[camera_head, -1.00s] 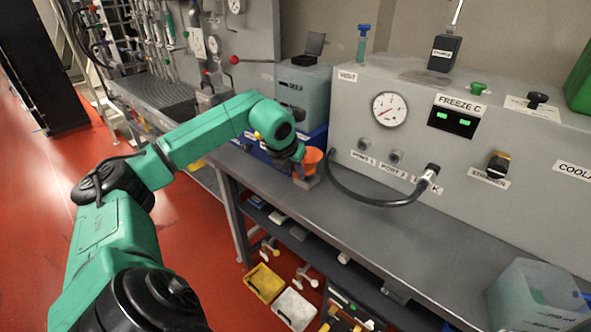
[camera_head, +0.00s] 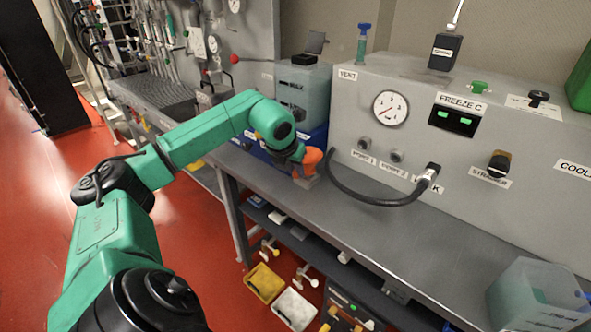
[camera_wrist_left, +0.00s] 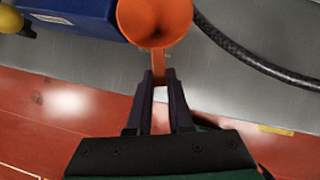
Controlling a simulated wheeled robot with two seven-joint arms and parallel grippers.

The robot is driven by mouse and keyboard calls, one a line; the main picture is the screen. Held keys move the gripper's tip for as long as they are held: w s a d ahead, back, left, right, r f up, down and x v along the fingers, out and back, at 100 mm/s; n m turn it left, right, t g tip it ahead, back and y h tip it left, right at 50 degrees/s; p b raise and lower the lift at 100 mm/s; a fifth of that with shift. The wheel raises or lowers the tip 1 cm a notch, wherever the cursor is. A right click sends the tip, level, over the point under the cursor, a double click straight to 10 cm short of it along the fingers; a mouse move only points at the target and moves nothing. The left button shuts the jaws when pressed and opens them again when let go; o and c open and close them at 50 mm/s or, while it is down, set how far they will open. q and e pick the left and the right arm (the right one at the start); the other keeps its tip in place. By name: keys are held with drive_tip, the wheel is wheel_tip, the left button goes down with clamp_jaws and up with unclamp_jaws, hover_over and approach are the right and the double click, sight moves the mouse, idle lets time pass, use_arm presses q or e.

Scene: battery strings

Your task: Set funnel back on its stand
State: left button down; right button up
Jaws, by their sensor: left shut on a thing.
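The orange funnel (camera_head: 312,158) is at the far left end of the grey bench, beside the blue box. In the left wrist view the funnel (camera_wrist_left: 155,18) shows its open mouth, with an orange handle tab running down between my fingers. My left gripper (camera_wrist_left: 160,80) is shut on that tab. In the head view the left gripper (camera_head: 299,154) is mostly hidden behind the wrist. My right gripper is not in view.
The blue box (camera_wrist_left: 78,12) is close to the funnel's left. A black hose (camera_head: 365,198) curves over the bench just right of it. The grey machine (camera_head: 345,120) stands behind. The bench top (camera_head: 430,235) is clear toward the translucent bin (camera_head: 530,295).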

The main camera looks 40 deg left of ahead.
use_arm(q)
drive_tip(key=shift+f+b, duration=0.75)
drive_tip(key=shift+f, duration=0.25)
drive_tip(key=c, duration=0.7)
unclamp_jaws()
drive_tip(key=shift+c, duration=0.2)
drive_tip(key=b+v, duration=0.1)
drive_tip(key=v, duration=0.4)
drive_tip(key=shift+s+r, duration=0.15)
drive_tip(key=shift+r, duration=0.1)
drive_tip(key=v, duration=0.9)
